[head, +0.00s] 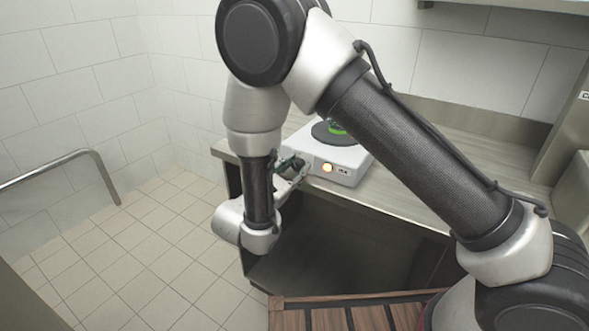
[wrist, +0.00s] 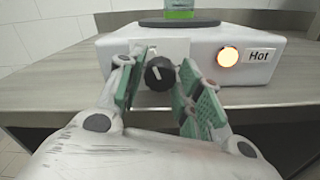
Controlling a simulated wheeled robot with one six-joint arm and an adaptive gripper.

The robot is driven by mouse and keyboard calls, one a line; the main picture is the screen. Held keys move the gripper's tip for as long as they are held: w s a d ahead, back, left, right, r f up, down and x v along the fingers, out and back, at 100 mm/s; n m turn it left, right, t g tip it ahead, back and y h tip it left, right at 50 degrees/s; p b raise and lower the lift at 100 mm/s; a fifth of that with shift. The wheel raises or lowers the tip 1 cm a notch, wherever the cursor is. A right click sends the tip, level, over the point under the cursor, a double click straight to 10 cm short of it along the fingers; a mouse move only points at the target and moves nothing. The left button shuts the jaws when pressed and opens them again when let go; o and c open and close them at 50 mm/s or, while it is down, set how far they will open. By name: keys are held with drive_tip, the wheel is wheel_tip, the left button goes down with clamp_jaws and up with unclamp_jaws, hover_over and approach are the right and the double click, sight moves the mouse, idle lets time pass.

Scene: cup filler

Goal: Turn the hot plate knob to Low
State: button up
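The hot plate (wrist: 112,47) is a white box with a dark round heating disc (wrist: 207,22) on top. Its front face carries a black round knob (wrist: 159,74) with a white pointer mark that points up and slightly left. My gripper (wrist: 161,66) is open, with its green-padded fingers on either side of the knob; I cannot tell whether they touch it. In the head view the hot plate (head: 347,158) stands at the counter's front edge, with my gripper (head: 293,167) at its front left. The knob is hidden there.
An orange light (wrist: 228,57) glows beside a dark "Hot" label (wrist: 259,55) on the plate's front. A green object (wrist: 180,9) stands on the disc. The metal counter (head: 405,205) has free room right of the plate. A grab rail (head: 60,163) is at left.

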drive_tip(key=shift+o, duration=0.7)
